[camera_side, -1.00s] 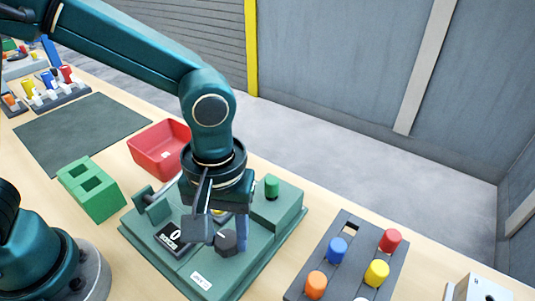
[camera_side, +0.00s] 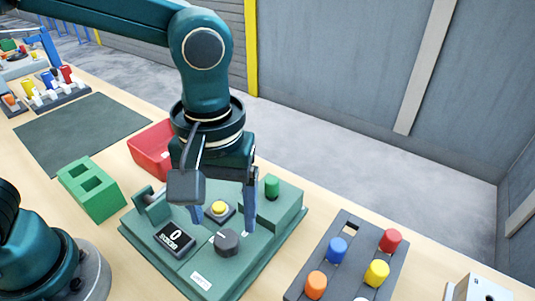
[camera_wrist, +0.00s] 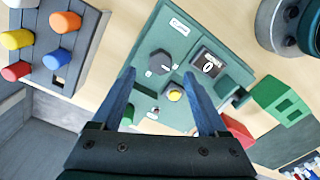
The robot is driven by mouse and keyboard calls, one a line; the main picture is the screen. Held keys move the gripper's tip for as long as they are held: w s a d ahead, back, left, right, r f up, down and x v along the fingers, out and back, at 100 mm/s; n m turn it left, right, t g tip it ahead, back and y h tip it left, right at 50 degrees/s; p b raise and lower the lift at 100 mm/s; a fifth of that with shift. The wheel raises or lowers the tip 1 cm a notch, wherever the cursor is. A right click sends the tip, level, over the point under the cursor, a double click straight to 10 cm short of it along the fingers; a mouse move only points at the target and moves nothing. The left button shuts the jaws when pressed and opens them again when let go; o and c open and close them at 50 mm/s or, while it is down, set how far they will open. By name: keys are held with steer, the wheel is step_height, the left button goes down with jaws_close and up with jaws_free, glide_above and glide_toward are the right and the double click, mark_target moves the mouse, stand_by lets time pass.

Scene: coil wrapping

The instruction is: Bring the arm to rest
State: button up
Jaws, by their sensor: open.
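My gripper (camera_side: 222,210) is open and empty, pointing down above the green coil-wrapping machine (camera_side: 262,262). In the wrist view its two blue fingers (camera_wrist: 163,98) stand wide apart with the machine between and beyond them. The machine carries a dark knob (camera_side: 227,242), a yellow button (camera_side: 219,208), a counter display (camera_side: 175,238) reading 0 and a green cylinder (camera_side: 271,186). The yellow button also shows in the wrist view (camera_wrist: 174,95).
A dark rack (camera_side: 345,264) with several coloured spools stands right of the machine. A red bin (camera_side: 150,158) lies behind it, partly hidden by my arm. A green block with two square holes (camera_side: 92,188) stands left. A dark mat (camera_side: 80,130) is bare.

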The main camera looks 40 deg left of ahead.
steer(key=s+a+r+m+t, duration=0.2)
steer(key=a, duration=0.5)
steer(key=s+a+r+m+t, duration=0.2)
steer(key=a+m+t, duration=0.1)
steer(key=a, duration=0.3)
steer(key=shift+s+a+r+m+t, duration=0.25)
steer(key=shift+s+a+m+t, duration=0.05)
steer(key=shift+s+a, duration=0.1)
